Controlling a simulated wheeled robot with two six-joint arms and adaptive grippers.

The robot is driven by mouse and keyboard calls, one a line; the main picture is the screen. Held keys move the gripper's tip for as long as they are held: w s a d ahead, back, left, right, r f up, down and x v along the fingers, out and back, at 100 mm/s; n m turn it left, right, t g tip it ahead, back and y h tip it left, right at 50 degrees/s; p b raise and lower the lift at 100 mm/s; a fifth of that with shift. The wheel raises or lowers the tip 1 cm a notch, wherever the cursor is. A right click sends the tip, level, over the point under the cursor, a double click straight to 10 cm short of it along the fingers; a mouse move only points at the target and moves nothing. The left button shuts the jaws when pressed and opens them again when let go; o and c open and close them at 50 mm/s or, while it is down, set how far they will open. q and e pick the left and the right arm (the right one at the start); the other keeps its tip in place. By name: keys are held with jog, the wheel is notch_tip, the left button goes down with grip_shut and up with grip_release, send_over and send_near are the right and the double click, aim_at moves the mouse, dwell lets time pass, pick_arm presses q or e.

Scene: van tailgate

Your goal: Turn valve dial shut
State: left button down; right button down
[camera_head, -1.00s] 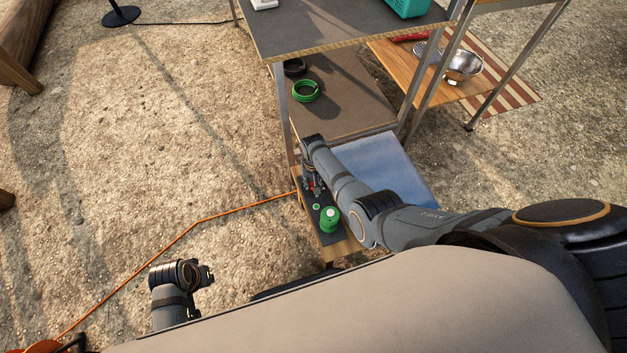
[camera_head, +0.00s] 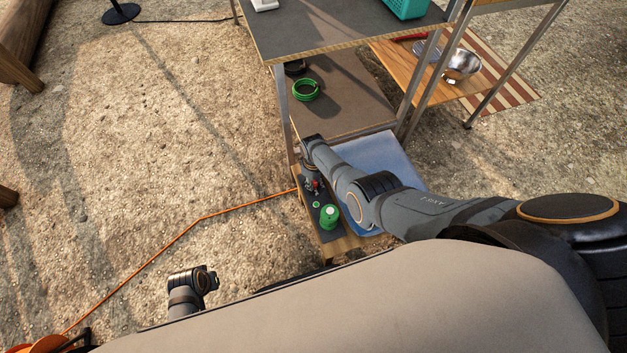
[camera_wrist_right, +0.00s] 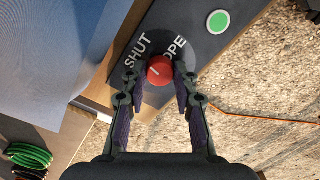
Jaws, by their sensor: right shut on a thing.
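The red valve dial (camera_wrist_right: 159,70) sits on a dark panel (camera_wrist_right: 190,38) and has a white pointer line on its face. White lettering beside it reads SHUT on the left and OPE, partly covered, on the right. My right gripper (camera_wrist_right: 159,82) is shut on the dial, one finger on each side. I cannot tell exactly where the pointer points. In the head view the dial (camera_head: 316,184) shows as a small red spot beside my right gripper (camera_head: 310,186). The end of my left arm (camera_head: 205,281) shows at the lower left; its fingers cannot be made out.
A green button (camera_wrist_right: 218,21) and a green cylinder (camera_head: 329,217) stand on the panel near the dial. A blue-grey sheet (camera_head: 390,160) lies beside it. A shelf with green coils (camera_head: 306,90) stands behind. An orange cord (camera_head: 235,208) crosses the ground.

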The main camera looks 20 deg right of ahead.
jog(key=shift+s+n, duration=0.1)
jog(key=shift+n, duration=0.5)
jog(key=c, duration=1)
grip_release()
jog(key=shift+r, duration=0.1)
jog(key=shift+r, duration=0.2)
notch_tip(320, 180, up, 11)
jog(key=shift+r, duration=0.2)
